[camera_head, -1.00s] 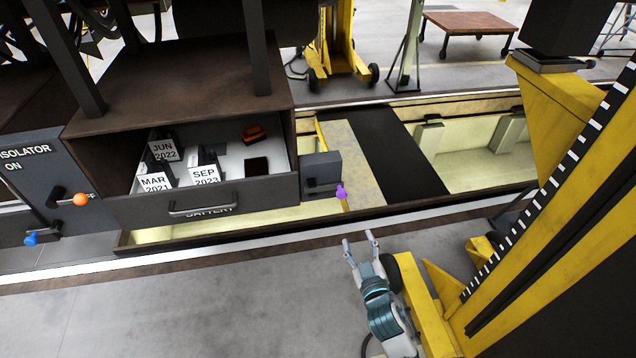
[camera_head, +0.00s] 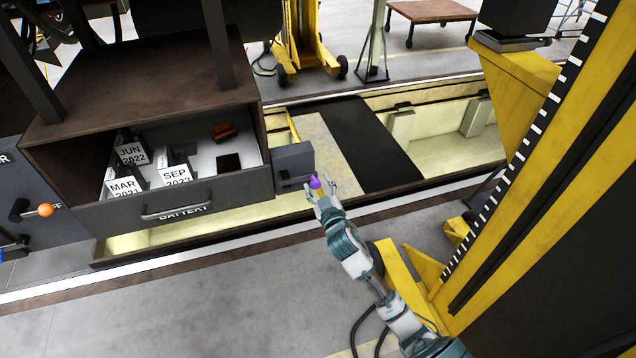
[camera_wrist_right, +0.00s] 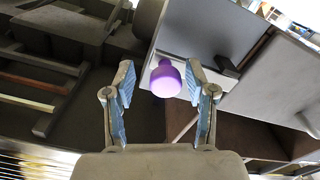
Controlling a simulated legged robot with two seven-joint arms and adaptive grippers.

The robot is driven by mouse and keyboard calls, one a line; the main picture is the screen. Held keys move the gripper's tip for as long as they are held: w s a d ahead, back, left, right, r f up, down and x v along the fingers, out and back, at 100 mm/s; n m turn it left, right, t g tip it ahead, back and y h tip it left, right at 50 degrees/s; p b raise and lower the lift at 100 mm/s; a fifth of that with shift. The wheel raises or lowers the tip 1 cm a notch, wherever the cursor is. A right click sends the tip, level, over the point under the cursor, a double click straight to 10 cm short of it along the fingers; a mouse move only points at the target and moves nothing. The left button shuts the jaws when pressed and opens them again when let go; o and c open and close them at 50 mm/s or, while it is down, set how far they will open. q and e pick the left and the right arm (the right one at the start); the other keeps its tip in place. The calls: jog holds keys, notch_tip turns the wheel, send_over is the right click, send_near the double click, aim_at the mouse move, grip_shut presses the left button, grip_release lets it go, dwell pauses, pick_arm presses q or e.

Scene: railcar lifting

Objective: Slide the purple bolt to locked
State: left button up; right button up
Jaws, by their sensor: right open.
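The purple bolt knob (camera_head: 316,182) sticks out from a grey box (camera_head: 294,162) at the right end of the battery drawer. My right gripper (camera_head: 320,190) is at the knob, its fingers open. In the right wrist view the purple knob (camera_wrist_right: 166,80) sits between and slightly beyond the two open fingertips (camera_wrist_right: 160,80), with a gap visible on both sides. The bolt's shaft and slot are mostly hidden behind the knob. My left gripper is not in view.
The open battery drawer (camera_head: 160,205) with dated cards lies left of the box. An orange-knobbed lever (camera_head: 45,210) is at the far left. A yellow lifting jack (camera_head: 520,110) stands close to the right of my arm. Grey floor (camera_head: 190,310) in front is clear.

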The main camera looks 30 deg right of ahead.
aim_at(297, 181)
jog(key=shift+w+a+r, duration=0.1)
jog(key=shift+w+a, duration=0.1)
jog(key=shift+w, duration=0.25)
jog(key=shift+a, duration=0.25)
jog(key=c, duration=0.9)
jog(key=shift+s+d, duration=0.1)
jog(key=shift+d, duration=0.1)
grip_shut()
jog(key=a, duration=0.2)
jog(key=w+a, duration=0.1)
jog(key=a, duration=0.2)
jog(key=shift+d, duration=0.1)
